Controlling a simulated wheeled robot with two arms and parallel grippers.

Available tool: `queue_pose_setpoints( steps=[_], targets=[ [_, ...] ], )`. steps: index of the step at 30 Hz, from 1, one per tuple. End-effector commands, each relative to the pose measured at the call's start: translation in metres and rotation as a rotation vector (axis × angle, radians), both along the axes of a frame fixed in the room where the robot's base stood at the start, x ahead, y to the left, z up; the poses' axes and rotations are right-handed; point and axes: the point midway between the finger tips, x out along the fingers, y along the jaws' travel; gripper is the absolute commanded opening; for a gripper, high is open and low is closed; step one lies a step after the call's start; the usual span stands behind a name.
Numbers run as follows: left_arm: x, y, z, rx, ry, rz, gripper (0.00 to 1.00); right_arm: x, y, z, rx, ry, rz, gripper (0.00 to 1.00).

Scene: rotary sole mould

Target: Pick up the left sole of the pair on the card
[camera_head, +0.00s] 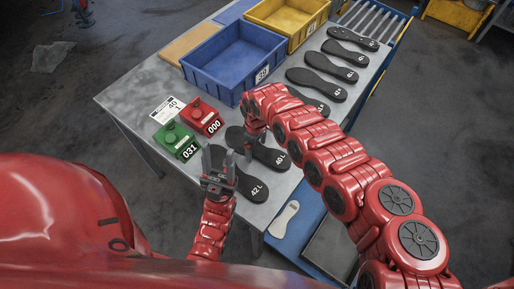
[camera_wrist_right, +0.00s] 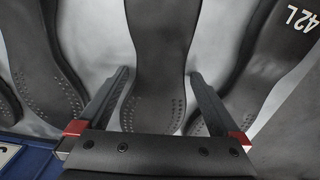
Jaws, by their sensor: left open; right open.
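The card (camera_head: 170,108) lies at the table's left edge and appears to read 40. A dark sole whose label looks like 40 (camera_head: 274,157) lies beside the sole marked 42 L (camera_head: 250,187). My right gripper (camera_head: 249,142) is open over the first sole. In the right wrist view its fingers (camera_wrist_right: 158,76) stand either side of a dark sole (camera_wrist_right: 158,45), with gaps; the 42 L sole (camera_wrist_right: 265,62) is to the right. My left gripper (camera_head: 217,162) is open and empty, its fingers upward, in front of part of the 42 L sole.
Green (camera_head: 177,141) and red (camera_head: 201,117) numbered boxes stand near the card. Blue (camera_head: 232,60) and yellow (camera_head: 287,18) crates stand behind. More dark soles (camera_head: 316,83) line the right side. A pale sole (camera_head: 284,219) lies below the table's near edge.

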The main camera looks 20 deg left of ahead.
Motion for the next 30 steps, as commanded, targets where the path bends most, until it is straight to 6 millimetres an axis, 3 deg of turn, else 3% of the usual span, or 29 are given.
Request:
queue_pose_setpoints(
  steps=[3, 16, 30],
  targets=[
    [0.0, 0.0, 0.0, 0.0, 0.0, 0.0, 0.5, 0.0, 0.0, 0.0, 0.0, 0.0, 0.0, 0.96],
    [0.0, 0.0, 0.0, 0.0, 0.0, 0.0, 0.5, 0.0, 0.0, 0.001, 0.001, 0.0, -0.001, 0.19],
    [0.0, 0.0, -0.004, 0.0, 0.0, 0.0, 0.5, 0.003, 0.0, 0.012, 0.003, -0.004, -0.003, 0.18]
  ],
)
